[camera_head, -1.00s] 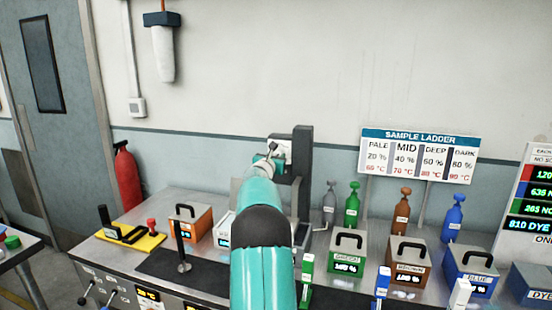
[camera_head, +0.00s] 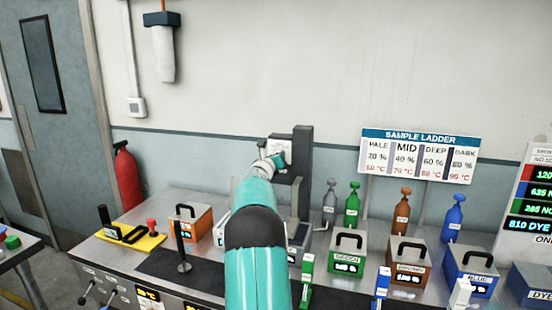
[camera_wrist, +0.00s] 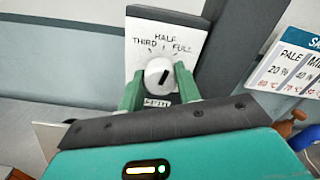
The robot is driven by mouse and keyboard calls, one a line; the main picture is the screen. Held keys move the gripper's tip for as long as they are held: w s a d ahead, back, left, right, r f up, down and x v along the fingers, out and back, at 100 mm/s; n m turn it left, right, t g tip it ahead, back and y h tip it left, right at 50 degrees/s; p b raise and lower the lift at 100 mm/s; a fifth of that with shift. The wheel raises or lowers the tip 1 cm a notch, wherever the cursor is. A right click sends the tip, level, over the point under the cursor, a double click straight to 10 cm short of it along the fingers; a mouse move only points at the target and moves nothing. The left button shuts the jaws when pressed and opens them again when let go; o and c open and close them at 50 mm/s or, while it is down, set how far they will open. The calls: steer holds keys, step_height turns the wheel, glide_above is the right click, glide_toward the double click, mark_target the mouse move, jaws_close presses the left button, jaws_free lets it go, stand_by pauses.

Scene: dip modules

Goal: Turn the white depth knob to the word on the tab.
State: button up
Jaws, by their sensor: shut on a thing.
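The white depth knob (camera_wrist: 153,78) sits on a white dial plate (camera_wrist: 140,48) marked THIRD, HALF and FULL from left to right. Its short black pointer line leans up and to the right, roughly between the HALF and FULL marks. My gripper (camera_wrist: 158,80) is shut on the knob, one green finger on each side. A small tab (camera_wrist: 158,102) with dark lettering shows below the knob, partly hidden by my gripper; I cannot read its word surely. In the head view my gripper (camera_head: 276,161) is at the dial plate (camera_head: 280,146), and my arm hides much there.
The dial is on a dark grey upright post (camera_head: 303,150) at the back of the bench. The SAMPLE LADDER sign (camera_head: 420,154) stands to its right. Several bottles and handled boxes, such as the green box (camera_head: 347,262), fill the bench's right side.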

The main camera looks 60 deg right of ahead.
steer(key=n, duration=1)
steer(key=shift+f, duration=0.15)
steer(key=shift+n, duration=0.3)
steer(key=o, duration=1)
steer(key=shift+c, duration=0.2)
steer(key=shift+a, duration=0.1)
steer(key=s+a, duration=0.2)
steer(key=a, duration=1.1)
steer(key=shift+a, duration=0.25)
